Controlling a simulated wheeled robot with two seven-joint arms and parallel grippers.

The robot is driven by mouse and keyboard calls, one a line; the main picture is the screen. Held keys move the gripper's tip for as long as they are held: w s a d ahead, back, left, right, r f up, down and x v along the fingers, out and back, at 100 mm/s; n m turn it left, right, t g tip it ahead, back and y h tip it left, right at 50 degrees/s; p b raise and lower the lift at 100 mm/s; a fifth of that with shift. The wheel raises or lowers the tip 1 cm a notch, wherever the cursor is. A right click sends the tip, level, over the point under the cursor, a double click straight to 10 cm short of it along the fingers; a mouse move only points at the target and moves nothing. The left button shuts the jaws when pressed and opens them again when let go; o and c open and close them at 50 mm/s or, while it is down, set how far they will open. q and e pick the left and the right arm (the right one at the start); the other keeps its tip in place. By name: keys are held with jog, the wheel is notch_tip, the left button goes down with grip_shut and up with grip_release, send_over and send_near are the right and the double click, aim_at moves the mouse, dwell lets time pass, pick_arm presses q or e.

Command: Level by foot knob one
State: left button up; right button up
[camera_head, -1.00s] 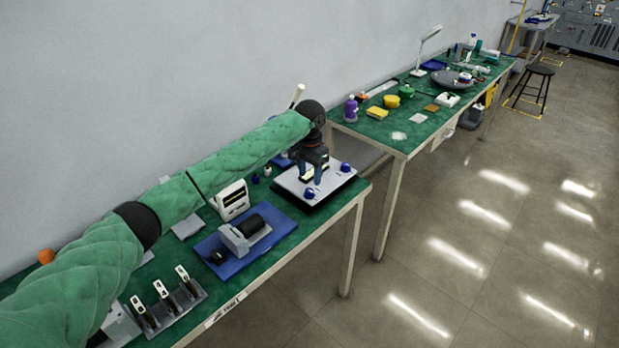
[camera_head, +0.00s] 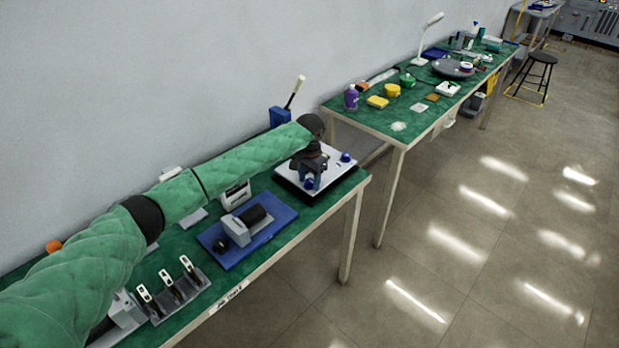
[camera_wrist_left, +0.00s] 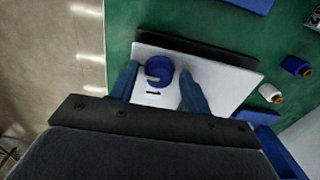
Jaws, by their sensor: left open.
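A white levelling plate (camera_head: 330,171) with blue foot knobs lies on a dark base at the far end of the near bench. Foot knob one (camera_wrist_left: 159,70), blue and round with the label "1" beside it, shows between my left fingers in the left wrist view. It also shows in the head view (camera_head: 309,184). My left gripper (camera_wrist_left: 158,88) is open, with a blue finger on each side of the knob. I cannot tell whether the fingers touch it. A second blue knob (camera_head: 345,157) sits at the plate's right corner. My right gripper is not in view.
A blue mat (camera_head: 222,257) with a grey and black device lies nearer on the bench, beside a rack of several levers (camera_head: 170,290). A white boxed instrument (camera_head: 236,195) stands behind. Small blue-and-white pieces (camera_wrist_left: 271,93) lie beside the plate. A second bench (camera_head: 385,125) is beyond a gap.

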pick_arm(q)
jog(key=c, duration=1)
jog(key=shift+r, duration=0.1)
jog(key=shift+m, duration=0.3)
